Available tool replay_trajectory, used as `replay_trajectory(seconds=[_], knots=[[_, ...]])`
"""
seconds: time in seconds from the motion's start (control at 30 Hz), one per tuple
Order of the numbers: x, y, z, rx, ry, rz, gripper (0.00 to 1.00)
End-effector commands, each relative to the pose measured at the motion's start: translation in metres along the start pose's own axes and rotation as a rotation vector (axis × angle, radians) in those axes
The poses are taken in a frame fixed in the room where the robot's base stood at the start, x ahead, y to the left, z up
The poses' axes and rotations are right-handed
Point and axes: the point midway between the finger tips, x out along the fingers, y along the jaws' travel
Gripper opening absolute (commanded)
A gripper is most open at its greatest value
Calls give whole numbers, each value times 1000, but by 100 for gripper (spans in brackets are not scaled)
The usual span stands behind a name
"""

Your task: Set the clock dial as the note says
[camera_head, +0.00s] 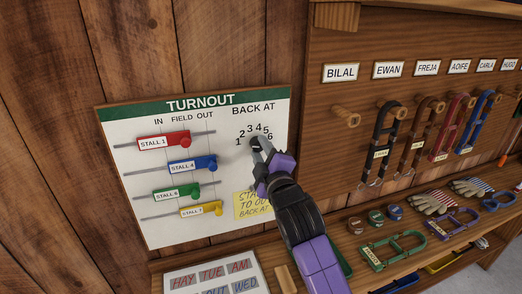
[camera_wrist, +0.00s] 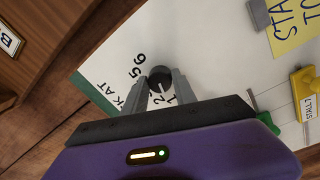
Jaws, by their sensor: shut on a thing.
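The TURNOUT board (camera_head: 130,215) hangs on the wooden wall. Its BACK AT dial has numbers 1 to 6 in an arc at the upper right. My gripper (camera_head: 259,146) is at the dial below the numbers. In the wrist view my gripper (camera_wrist: 160,90) is shut on the dial's round black knob (camera_wrist: 160,76). I cannot tell for sure which number the knob points at. The yellow note (camera_head: 245,204) is low on the board, partly hidden by my arm; I read only "STA", "TO OU" and "BACK AT". Its corner shows in the wrist view (camera_wrist: 290,35).
Stall sliders in red (camera_head: 163,141), blue (camera_head: 185,165), green (camera_head: 170,195) and yellow (camera_head: 200,210) sit left of the dial. At right, name-tagged pegs hold halters (camera_head: 388,130).

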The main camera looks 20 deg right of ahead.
Motion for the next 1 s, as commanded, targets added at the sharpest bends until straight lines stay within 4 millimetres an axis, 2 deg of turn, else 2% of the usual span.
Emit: replay_trajectory(seconds=[0.13,0.17,0.27,0.67,1.0], knots=[[0,-1,-1,-1,1,-1,0],[0,-1,-1,-1,1,-1,35],[0,0,-1,-1,1,-1,54],[-5,-1,0,1,0,0,55],[-54,-2,1,1,0,0,55]])
